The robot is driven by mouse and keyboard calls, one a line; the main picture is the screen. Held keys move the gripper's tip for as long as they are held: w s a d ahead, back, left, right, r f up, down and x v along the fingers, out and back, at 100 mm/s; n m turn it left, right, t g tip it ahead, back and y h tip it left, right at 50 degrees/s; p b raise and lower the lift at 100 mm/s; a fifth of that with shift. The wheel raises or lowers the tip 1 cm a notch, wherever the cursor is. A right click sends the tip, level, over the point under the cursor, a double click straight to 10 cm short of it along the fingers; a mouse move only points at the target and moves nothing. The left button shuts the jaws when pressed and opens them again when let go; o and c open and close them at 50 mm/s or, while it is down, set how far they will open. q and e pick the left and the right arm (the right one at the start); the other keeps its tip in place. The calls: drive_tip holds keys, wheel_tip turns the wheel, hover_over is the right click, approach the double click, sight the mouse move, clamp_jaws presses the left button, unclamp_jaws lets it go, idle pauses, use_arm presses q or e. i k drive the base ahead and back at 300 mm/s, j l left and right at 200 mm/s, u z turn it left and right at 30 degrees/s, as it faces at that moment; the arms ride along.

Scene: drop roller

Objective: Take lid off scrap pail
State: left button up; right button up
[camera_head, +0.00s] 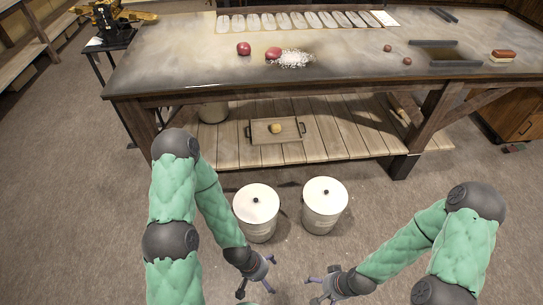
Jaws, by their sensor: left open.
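Two white lidded pails stand on the floor in front of the workbench, the left pail (257,228) and the right pail (321,219). Each has a pale round lid with a small dark knob, the left lid (250,207) and the right lid (318,188); both lids sit on their pails. Any label is too small to read, so I cannot tell which is the scrap pail. My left gripper (260,279) is open and empty, just in front of the left pail. My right gripper (316,287) has its fingers spread, empty, in front of the right pail.
The workbench (180,68) spans the back, with red round items (243,48), a whitish pile (292,59) and a brick-like block (502,55) on top. Its lower shelf (345,139) holds a wooden tray (259,133). Floor beside the pails is clear.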

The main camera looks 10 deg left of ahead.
sight(256, 204)
drive_tip(key=u, duration=0.3)
drive_tip(key=i+j+u, duration=0.1)
drive_tip(key=j+u, duration=0.35)
drive_tip(key=i+j+u, duration=0.15)
drive_tip(key=u, duration=0.35)
drive_tip(key=i+j+u, duration=0.25)
drive_tip(key=u, duration=0.2)
drive_tip(key=i+j+u, duration=0.35)
drive_tip(key=i, duration=0.3)
drive_tip(key=i+z, duration=0.1)
drive_tip(key=z, duration=0.35)
drive_tip(key=i+z, duration=0.15)
drive_tip(key=z, duration=0.25)
drive_tip(key=i+j+z, duration=0.1)
drive_tip(key=z, duration=0.35)
drive_tip(key=i+z, duration=0.1)
drive_tip(key=z, duration=0.35)
drive_tip(key=i+z, duration=0.1)
drive_tip(key=z, duration=0.35)
drive_tip(key=j+z, duration=0.15)
drive_tip(key=z, duration=0.3)
drive_tip(key=i+j+z, duration=0.1)
drive_tip(key=z, duration=0.35)
drive_tip(key=j+z, duration=0.15)
drive_tip(key=z, duration=0.25)
drive_tip(key=i+j+z, duration=0.15)
drive_tip(key=z, duration=0.35)
drive_tip(key=j+z, duration=0.5)
drive_tip(key=i+l, duration=0.05)
